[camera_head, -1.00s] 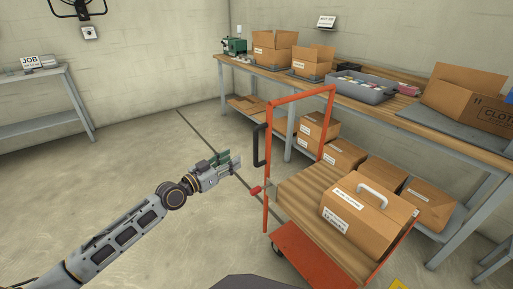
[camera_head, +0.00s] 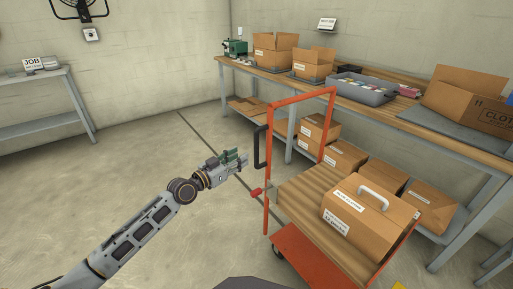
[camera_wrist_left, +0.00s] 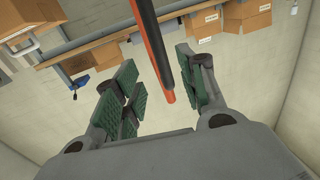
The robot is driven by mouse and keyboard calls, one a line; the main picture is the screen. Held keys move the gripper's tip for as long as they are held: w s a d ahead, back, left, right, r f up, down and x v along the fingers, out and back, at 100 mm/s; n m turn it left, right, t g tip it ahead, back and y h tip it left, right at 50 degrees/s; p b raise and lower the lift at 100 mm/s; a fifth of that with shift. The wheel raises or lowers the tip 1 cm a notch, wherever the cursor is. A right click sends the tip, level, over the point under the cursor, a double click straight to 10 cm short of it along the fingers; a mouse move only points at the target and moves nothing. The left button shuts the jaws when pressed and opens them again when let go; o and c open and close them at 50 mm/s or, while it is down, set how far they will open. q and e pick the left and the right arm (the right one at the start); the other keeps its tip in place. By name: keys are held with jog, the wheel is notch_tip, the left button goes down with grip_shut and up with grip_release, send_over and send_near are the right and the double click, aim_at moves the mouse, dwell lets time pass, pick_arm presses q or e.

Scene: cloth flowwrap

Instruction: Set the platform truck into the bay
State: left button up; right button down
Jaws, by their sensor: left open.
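The platform truck (camera_head: 299,248) is orange with an upright frame and a wooden-looking deck. It stands on the floor at the right of the head view, in front of the long bench. A cardboard box with a white handle (camera_head: 374,197) rests on it. A black grip (camera_head: 260,146) is fixed to the frame's left post. My left gripper (camera_head: 238,160) is open, left of the frame and apart from it in the head view. In the left wrist view an orange post with a black part (camera_wrist_left: 160,68) appears between the open left fingers (camera_wrist_left: 158,92). My right gripper is not seen.
A long bench (camera_head: 398,118) along the wall carries open boxes and a grey tote (camera_head: 357,86); more boxes sit beneath it. A small table (camera_head: 45,124) stands at the left. A dark line (camera_head: 200,134) and a bit of yellow marking (camera_head: 400,285) show on the floor. The floor at left is clear.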

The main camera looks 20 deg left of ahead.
aim_at(255, 147)
pick_arm(q)
jog(key=x, duration=0.5)
jog(key=shift+b+x, duration=0.5)
jog(key=shift+x, duration=1.45)
jog(key=shift+w+d, duration=0.15)
jog(key=shift+w, duration=0.3)
jog(key=shift+w+d, duration=0.1)
jog(key=shift+w, duration=0.1)
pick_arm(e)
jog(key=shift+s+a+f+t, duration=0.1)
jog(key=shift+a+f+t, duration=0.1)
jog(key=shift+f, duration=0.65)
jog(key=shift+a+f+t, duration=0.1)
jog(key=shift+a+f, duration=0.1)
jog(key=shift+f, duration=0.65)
pick_arm(q)
jog(key=shift+c, duration=0.5)
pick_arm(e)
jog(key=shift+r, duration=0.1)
pick_arm(q)
jog(key=c, duration=0.7)
grip_shut()
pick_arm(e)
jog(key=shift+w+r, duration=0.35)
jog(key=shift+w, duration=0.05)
